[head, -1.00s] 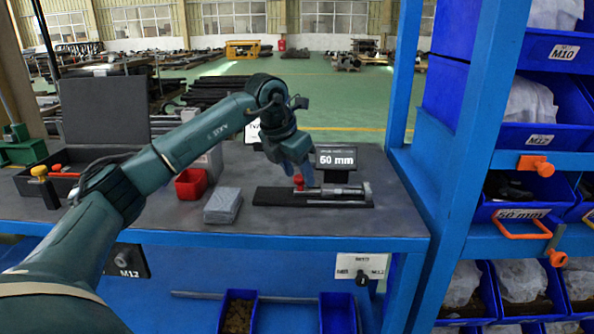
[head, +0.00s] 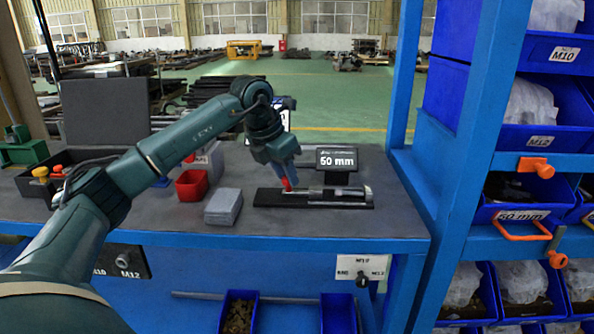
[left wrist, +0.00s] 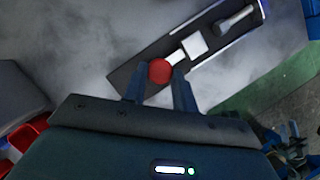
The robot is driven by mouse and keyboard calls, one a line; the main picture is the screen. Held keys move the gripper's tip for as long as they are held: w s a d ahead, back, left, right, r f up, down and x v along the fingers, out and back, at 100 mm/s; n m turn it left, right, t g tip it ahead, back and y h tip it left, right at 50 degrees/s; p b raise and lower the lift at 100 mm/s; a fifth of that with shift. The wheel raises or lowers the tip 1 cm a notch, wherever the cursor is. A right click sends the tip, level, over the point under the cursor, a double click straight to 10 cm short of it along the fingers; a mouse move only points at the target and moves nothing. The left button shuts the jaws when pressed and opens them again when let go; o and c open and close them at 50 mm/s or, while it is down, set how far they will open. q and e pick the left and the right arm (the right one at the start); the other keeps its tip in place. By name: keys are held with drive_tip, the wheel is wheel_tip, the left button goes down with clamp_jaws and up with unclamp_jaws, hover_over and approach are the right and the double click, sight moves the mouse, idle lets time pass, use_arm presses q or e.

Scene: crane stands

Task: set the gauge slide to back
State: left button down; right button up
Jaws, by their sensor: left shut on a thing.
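The gauge is a dark flat base (head: 262,197) on the workbench with a metal bar along it and a small black display (head: 340,159) behind it showing a lit reading in mm. The red knob of the gauge slide (head: 287,184) is near the left part of the base. My left gripper (head: 286,177) points down at the knob and is shut on it. In the left wrist view the red knob (left wrist: 159,71) sits between the fingertips (left wrist: 160,78), with a pale metal block (left wrist: 194,47) beside it. My right gripper is not in view.
A grey block (head: 223,206) and a red bin (head: 191,185) stand on the bench (head: 330,222) left of the gauge. A blue post and a rack of blue bins (head: 540,139) stand to the right. The bench in front of the gauge is clear.

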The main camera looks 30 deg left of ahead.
use_arm(q)
drive_tip(key=s+a, duration=0.1)
drive_tip(key=a, duration=0.2)
drive_tip(key=shift+s, duration=0.35)
drive_tip(key=shift+a, duration=0.1)
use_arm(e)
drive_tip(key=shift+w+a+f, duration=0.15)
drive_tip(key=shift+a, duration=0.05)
use_arm(q)
drive_tip(key=shift+s, duration=0.1)
drive_tip(key=c, duration=1.1)
unclamp_jaws()
drive_tip(key=shift+r, duration=0.2)
drive_tip(key=p+v, duration=0.2)
drive_tip(key=v, duration=1.1)
drive_tip(key=shift+s, duration=0.15)
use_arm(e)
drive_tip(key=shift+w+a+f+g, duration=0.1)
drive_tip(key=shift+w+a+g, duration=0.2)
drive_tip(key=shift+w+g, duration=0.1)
